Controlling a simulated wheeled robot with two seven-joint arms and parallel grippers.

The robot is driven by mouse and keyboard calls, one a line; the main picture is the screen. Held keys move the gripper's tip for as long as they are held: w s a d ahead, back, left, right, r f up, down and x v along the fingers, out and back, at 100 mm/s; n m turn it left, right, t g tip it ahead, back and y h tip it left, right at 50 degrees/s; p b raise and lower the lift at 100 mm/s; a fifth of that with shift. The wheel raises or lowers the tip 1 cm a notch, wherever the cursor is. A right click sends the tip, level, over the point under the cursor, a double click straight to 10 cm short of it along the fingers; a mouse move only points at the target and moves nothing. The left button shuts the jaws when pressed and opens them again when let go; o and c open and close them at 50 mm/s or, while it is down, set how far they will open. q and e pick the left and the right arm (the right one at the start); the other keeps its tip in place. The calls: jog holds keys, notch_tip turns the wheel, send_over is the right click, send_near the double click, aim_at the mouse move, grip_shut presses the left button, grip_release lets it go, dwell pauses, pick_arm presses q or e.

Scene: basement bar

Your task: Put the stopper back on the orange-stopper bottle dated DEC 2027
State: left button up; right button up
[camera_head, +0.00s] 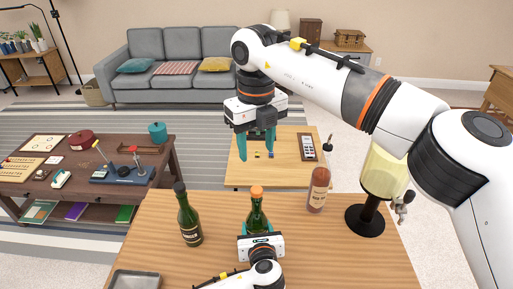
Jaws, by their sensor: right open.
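A green bottle (257,217) stands upright near the middle of the wooden counter. An orange stopper (257,191) sits at the top of its neck. Its date cannot be read, and its lower part is hidden by my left gripper. My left gripper (257,229) reaches in from the front, with its teal fingers on either side of the bottle's body, and appears shut on it. My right gripper (256,153) points down, open, with nothing visible between its teal fingers. In the picture it is above the bottle, apart from the stopper.
On the counter (150,240), a dark green bottle (189,218) stands left, a reddish-brown bottle (318,190) right, and a black-based lamp-like stand (366,220) farther right. A grey tray (135,280) lies front left. Behind are a low table (240,178), a cluttered dark table (155,180) and a sofa.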

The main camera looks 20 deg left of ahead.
pick_arm(q)
jog(key=o, duration=1.5)
jog(key=shift+c, duration=0.2)
jog(key=shift+s+d, duration=0.1)
jog(key=v, duration=1.1)
jog(key=shift+s+r, duration=0.15)
jog(key=shift+s, duration=0.2)
jog(key=shift+d, duration=0.2)
